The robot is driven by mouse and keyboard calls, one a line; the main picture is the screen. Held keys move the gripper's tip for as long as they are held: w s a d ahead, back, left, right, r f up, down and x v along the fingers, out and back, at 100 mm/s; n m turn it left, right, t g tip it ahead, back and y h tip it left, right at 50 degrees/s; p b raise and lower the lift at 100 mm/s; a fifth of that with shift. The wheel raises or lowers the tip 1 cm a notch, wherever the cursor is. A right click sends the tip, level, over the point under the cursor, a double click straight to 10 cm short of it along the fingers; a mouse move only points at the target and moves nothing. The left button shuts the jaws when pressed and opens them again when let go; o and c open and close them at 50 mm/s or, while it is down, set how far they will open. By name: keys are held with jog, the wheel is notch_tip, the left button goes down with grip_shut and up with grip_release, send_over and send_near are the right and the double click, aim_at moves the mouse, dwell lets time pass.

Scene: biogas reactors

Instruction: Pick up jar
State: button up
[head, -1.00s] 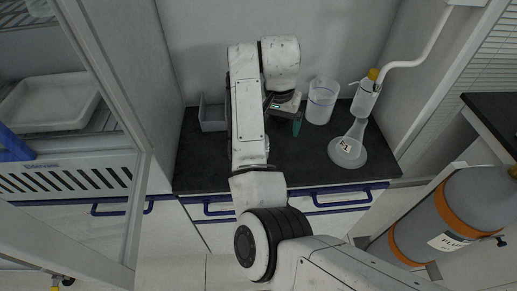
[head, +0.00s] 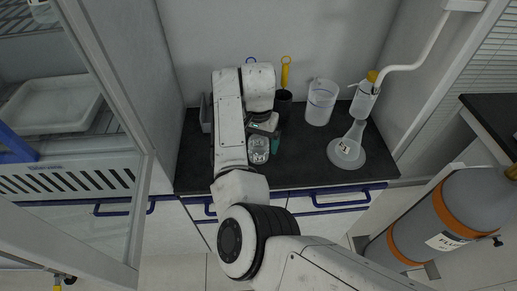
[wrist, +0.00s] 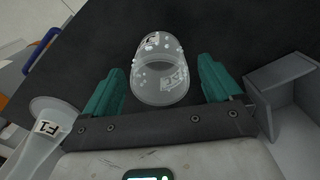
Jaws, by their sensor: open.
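The fingers are open, with a narrow dark gap on each side of the jar. In the head view the jar (head: 259,151) stands on the dark counter (head: 305,168), just below the gripper body, and my arm partly covers that area. The gripper's green finger (head: 277,141) shows at its right; the other finger is hidden there.
A clear beaker (head: 321,102), a yellow-capped wash bottle (head: 365,97) and a conical flask (head: 347,149) stand to the right. A dark holder (head: 284,104) with a yellow-handled tool is behind the gripper. A grey bin (wrist: 295,90) is close to the right finger in the wrist view.

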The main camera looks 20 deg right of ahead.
jog(key=shift+f, duration=1.25)
jog(key=shift+c, duration=0.3)
jog(key=c, duration=1.1)
